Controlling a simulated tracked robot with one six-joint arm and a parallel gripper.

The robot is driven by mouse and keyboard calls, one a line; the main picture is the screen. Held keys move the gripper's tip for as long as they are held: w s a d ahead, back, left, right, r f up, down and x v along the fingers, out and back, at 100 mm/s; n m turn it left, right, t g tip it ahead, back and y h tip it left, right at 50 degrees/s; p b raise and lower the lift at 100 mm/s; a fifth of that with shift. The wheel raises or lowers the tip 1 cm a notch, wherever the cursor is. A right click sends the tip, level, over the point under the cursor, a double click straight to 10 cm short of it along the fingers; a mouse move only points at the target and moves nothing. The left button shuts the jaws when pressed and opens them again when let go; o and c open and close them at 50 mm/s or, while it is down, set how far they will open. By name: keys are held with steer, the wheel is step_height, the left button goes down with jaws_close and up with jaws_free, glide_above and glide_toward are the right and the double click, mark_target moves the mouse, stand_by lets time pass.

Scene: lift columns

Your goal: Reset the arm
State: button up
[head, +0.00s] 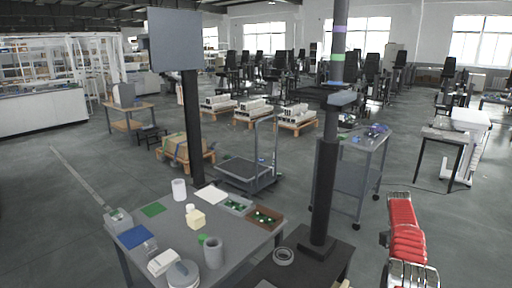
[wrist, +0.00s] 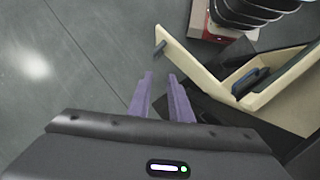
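My gripper (wrist: 160,78) shows in the wrist view as two purple fingers on a dark body. The fingertips stand apart with only grey floor seen between them, so it is open and empty. A cream tray-like frame (wrist: 200,68) with dark blue handles lies to the right of the fingers, apart from them. I cannot make out the gripper in the head view. There, a dark lift column (head: 325,190) with purple and green bands stands right of centre, and another dark column (head: 193,125) carries a grey panel (head: 175,40).
A grey table (head: 240,248) holds a white cylinder (head: 179,190), a grey cup (head: 213,252), a brown tray (head: 264,217) and several small items. A red ribbed thing (head: 406,240) stands at the lower right. A grey cart (head: 362,160) is behind the banded column. Open floor lies at left.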

steer(key=a+r+t, duration=0.2)
steer(key=a+r, duration=0.6)
steer(key=r, duration=0.4)
steer(key=a+r+t, duration=0.1)
steer(key=a+r, duration=0.8)
steer(key=r, duration=0.3)
steer(key=s+a+r+t+h, duration=0.1)
steer(key=s+a+r+t, duration=0.2)
steer(key=s+a+r, duration=0.7)
steer(key=s+a+f+t, duration=0.1)
steer(key=s+a+f, duration=0.1)
steer(key=s+a, duration=0.2)
steer(key=s+a+f+t+y, duration=0.1)
steer(key=s+a+f, duration=0.2)
steer(key=s, duration=0.8)
steer(key=s+a+f+t, duration=0.1)
steer(key=s+a+f, duration=0.2)
steer(key=s+a, duration=0.3)
steer(key=shift+s+a+t, duration=0.3)
steer(key=shift+s+a, duration=0.1)
steer(key=shift+s, duration=0.3)
